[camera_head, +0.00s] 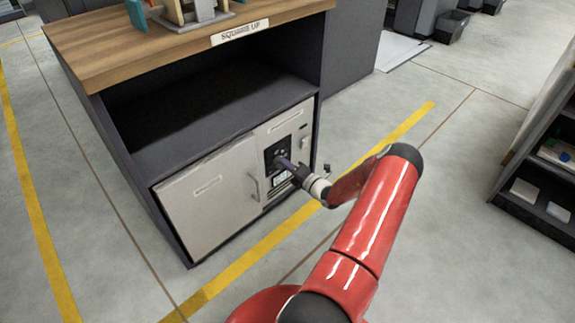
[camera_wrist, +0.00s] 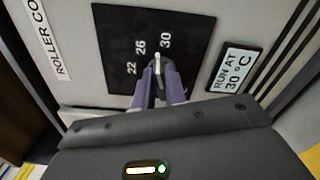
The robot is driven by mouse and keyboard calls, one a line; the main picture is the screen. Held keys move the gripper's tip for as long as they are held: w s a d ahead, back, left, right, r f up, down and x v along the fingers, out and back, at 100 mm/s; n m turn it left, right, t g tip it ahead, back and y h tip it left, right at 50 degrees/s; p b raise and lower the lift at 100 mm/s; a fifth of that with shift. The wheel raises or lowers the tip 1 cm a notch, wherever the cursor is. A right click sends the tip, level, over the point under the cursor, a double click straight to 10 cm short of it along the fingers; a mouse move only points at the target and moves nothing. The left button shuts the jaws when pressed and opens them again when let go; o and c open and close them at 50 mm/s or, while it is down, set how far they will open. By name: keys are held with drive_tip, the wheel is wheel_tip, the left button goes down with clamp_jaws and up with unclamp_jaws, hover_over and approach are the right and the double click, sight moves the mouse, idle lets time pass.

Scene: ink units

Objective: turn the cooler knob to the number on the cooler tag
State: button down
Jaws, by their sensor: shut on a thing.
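The cooler knob (camera_wrist: 157,64) is a small dark knob with a white pointer mark, on a black dial panel (camera_wrist: 112,28) printed 22, 26 and 30. The white mark points up in the wrist view, closest to the 30; exact alignment is hard to tell. The cooler tag (camera_wrist: 232,72) beside the panel reads "RUN AT 30 °C". My gripper (camera_wrist: 158,80) is shut on the knob, a purple-grey finger on either side of it. In the head view my gripper (camera_head: 289,164) reaches the cooler front (camera_head: 210,200), and the knob is hidden by it.
The cooler sits low in a dark cabinet with a wooden top (camera_head: 180,42); an empty shelf bay (camera_head: 190,105) lies above it. A cooler handle (camera_head: 254,187) is left of my gripper. A shelf unit (camera_head: 545,190) stands far right. The floor between is clear.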

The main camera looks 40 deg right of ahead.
drive_tip(key=shift+d+f+m, duration=0.1)
drive_tip(key=shift+m, duration=1.8)
drive_tip(key=c, duration=1.4)
unclamp_jaws()
drive_tip(key=shift+c, duration=0.2)
drive_tip(key=s, duration=0.7)
drive_tip(key=shift+s+d, duration=0.3)
drive_tip(key=shift+s, duration=0.1)
